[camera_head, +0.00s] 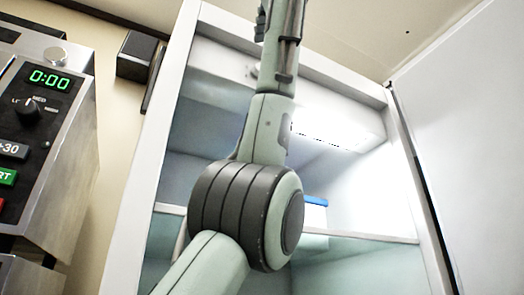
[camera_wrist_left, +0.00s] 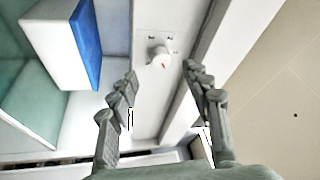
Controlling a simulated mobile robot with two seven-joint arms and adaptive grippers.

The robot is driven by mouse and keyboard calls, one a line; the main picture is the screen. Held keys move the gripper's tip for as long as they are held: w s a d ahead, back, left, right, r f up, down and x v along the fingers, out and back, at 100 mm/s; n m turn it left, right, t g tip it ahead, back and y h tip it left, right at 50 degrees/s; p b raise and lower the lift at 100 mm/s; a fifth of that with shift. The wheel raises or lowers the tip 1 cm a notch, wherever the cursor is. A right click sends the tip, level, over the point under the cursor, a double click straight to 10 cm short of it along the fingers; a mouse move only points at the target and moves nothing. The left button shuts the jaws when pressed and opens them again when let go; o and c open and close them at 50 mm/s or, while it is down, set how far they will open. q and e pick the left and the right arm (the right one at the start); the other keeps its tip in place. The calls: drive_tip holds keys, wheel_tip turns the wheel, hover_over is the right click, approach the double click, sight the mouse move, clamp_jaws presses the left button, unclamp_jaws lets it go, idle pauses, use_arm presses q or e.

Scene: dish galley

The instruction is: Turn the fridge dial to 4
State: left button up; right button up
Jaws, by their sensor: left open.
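In the head view my left gripper (camera_head: 281,22) is at the top. My right gripper is not in view.
The fridge (camera_head: 150,150) stands open, its door (camera_head: 470,130) at the right. A blue-and-white box (camera_head: 316,202) is on the shelf (camera_head: 385,238) behind my arm. A microwave (camera_head: 75,140) with its own black dial (camera_head: 30,111) and a 0:00 display stands left.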

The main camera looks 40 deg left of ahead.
use_arm(q)
drive_tip(key=v, duration=0.6)
drive_tip(key=shift+a, duration=0.1)
idle(0.4)
